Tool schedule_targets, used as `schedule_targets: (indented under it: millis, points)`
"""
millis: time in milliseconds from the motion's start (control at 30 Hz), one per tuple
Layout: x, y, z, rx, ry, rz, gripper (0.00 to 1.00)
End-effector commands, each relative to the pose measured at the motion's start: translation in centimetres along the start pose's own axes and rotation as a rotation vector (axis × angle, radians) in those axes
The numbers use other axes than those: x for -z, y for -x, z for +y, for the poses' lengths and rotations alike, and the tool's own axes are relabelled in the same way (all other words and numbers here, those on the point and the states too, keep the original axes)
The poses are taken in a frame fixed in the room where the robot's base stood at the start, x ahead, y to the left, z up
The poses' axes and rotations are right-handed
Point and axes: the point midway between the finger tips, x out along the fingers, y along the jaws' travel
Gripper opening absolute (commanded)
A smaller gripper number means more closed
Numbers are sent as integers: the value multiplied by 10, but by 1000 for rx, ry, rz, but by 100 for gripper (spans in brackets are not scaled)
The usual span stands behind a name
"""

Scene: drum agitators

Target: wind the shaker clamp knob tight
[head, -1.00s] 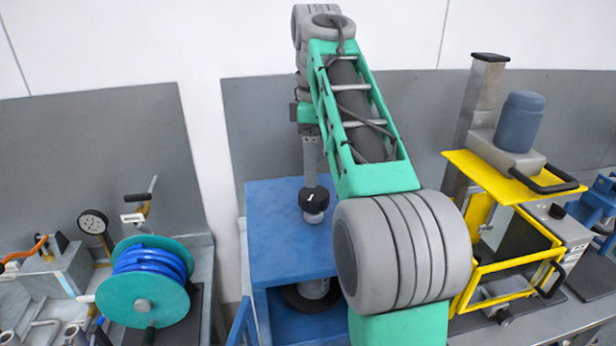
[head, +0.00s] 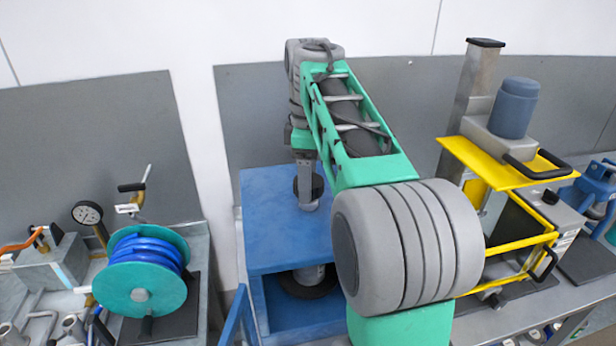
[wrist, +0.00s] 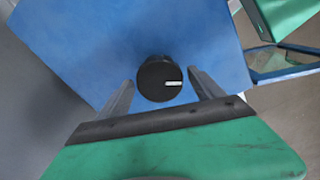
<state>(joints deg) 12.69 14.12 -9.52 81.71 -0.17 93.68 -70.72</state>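The black clamp knob (head: 318,187), round with a white mark, stands on a short grey stem above the blue shaker cabinet (head: 270,240). In the wrist view the knob (wrist: 155,80) shows face-on, its white mark pointing right. My gripper (head: 306,190) reaches down over it, and a finger covers part of the knob in the head view. In the wrist view my gripper (wrist: 161,79) is open, one finger on each side of the knob with visible gaps. The cabinet's blue top (wrist: 80,40) lies beyond. Below, a dark round part sits inside the cabinet's open front, partly hidden.
A teal reel with blue hose (head: 140,278) and a gauge (head: 87,213) stand on the left bench. A yellow-framed press (head: 500,165) stands close on the right. A grey panel (head: 240,110) rises behind the cabinet. My arm hides the cabinet's right side.

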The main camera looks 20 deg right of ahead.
Motion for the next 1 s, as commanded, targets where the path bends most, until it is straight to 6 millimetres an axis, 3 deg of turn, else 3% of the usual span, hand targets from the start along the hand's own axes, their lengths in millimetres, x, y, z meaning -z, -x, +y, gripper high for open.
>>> schedule_targets:
  millis: [667, 1000]
  points:
    - [0, 0, 0, 0, 0, 0, 20]
    - [0, 1, 0, 0, -39, 0, 19]
